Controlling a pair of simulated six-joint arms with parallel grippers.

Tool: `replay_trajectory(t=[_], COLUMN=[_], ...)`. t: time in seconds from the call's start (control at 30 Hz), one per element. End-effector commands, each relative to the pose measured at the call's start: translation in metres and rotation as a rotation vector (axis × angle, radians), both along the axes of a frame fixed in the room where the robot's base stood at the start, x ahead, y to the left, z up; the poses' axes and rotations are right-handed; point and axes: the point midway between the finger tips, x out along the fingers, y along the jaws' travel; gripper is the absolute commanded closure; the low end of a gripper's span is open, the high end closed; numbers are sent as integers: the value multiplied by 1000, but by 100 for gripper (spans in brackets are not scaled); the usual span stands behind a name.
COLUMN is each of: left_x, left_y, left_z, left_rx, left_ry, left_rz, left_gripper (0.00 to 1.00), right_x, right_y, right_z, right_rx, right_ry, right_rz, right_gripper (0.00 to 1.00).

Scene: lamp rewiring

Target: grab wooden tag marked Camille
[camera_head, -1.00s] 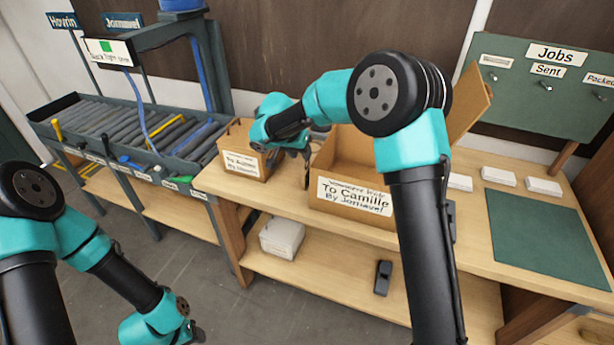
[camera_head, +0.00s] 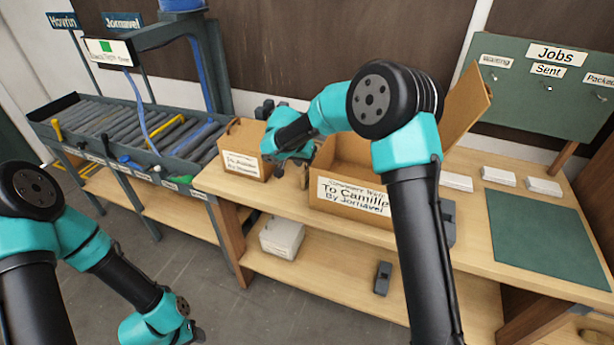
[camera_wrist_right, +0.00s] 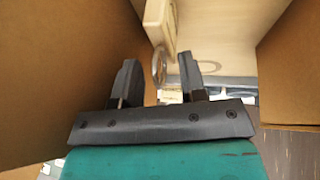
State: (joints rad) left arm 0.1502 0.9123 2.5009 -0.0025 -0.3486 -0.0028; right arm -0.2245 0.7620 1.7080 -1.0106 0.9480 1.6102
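A pale wooden tag-like piece (camera_wrist_right: 161,22) with a metal ring (camera_wrist_right: 159,66) shows in the right wrist view; no name on it can be read. My right gripper (camera_wrist_right: 157,80) is open, its fingers on either side of the ring, with no clear grip on it. In the head view this gripper (camera_head: 290,160) is between the two cardboard boxes, its fingertips partly hidden. The larger open box (camera_head: 350,208) carries a label reading "To Camille". My left gripper (camera_head: 195,334) is low at the left, cut by the frame edge, and its fingers are unclear.
A smaller labelled box (camera_head: 240,165) stands left of my right gripper, leaving a narrow gap. A roller rack (camera_head: 130,130) is further left. White card stacks (camera_head: 498,176) and a green mat (camera_head: 545,229) lie at the right. The Jobs board (camera_head: 560,100) stands behind.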

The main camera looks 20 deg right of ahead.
Motion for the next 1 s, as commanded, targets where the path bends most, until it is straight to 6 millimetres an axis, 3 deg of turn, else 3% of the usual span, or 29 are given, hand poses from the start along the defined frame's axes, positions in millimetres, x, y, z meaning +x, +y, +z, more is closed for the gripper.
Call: replay_trajectory(t=[0.13, 0.53, 1.0], left_x=[0, 0, 0], left_y=[0, 0, 0], left_z=[0, 0, 0], left_rx=[0, 0, 0], left_ry=[0, 0, 0], left_rz=[0, 0, 0], left_gripper=[53, 53, 53], right_x=[0, 0, 0], right_y=[0, 0, 0], right_z=[0, 0, 0], right_rx=[0, 0, 0], right_ry=[0, 0, 0], right_rz=[0, 0, 0], right_gripper=[62, 100, 100])
